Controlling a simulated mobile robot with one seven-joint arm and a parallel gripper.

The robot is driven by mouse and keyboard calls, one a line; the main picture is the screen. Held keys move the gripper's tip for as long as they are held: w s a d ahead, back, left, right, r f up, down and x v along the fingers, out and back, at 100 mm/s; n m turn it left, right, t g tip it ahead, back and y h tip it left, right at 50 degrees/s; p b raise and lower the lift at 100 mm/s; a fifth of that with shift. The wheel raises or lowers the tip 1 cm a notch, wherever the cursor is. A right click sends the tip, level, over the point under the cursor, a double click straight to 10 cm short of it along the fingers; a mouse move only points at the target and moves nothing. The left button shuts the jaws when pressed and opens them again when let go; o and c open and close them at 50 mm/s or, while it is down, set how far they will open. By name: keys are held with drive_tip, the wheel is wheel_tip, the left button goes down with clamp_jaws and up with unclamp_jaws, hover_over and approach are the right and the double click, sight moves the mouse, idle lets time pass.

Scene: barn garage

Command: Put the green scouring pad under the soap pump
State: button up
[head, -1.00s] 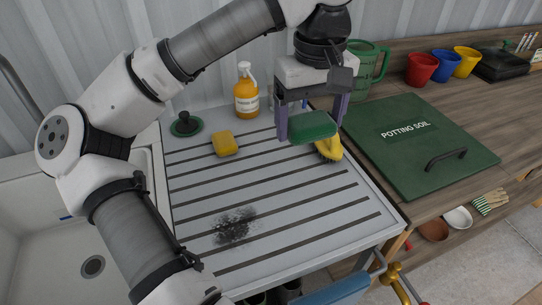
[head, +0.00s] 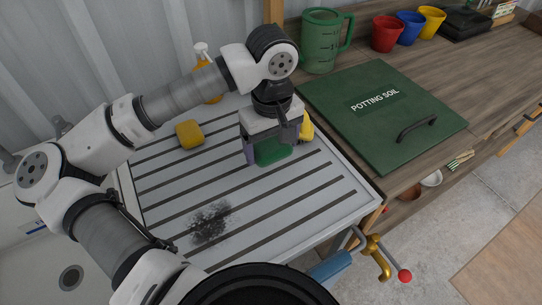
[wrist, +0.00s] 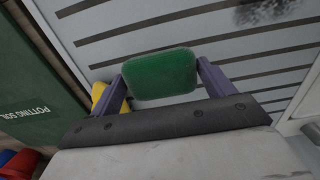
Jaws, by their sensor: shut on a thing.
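The green scouring pad (head: 272,150) is held between the fingers of my gripper (head: 273,153), over the right part of the grooved drainboard (head: 262,207). In the wrist view the pad (wrist: 162,75) sits between the two purple fingers, with drainboard slats behind it. I cannot tell how high it is above the board. The soap pump (head: 201,50), an orange bottle with a white top, stands at the back of the drainboard.
A yellow sponge (head: 189,134) lies on the drainboard left of my gripper. Another yellow thing (head: 307,127) is just right of it, partly hidden. A black smudge (head: 211,222) marks the front of the board. A green potting soil lid (head: 385,140) and green jug (head: 321,42) are to the right.

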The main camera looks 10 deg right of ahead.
sight(271, 170)
wheel_tip(271, 170, down, 5)
drive_tip(key=shift+f+p, duration=0.2)
drive_tip(key=shift+p, duration=0.15)
drive_tip(key=shift+f+b, duration=0.2)
drive_tip(key=shift+b, duration=0.15)
drive_tip(key=o, duration=0.9)
drive_tip(key=shift+r, duration=0.1)
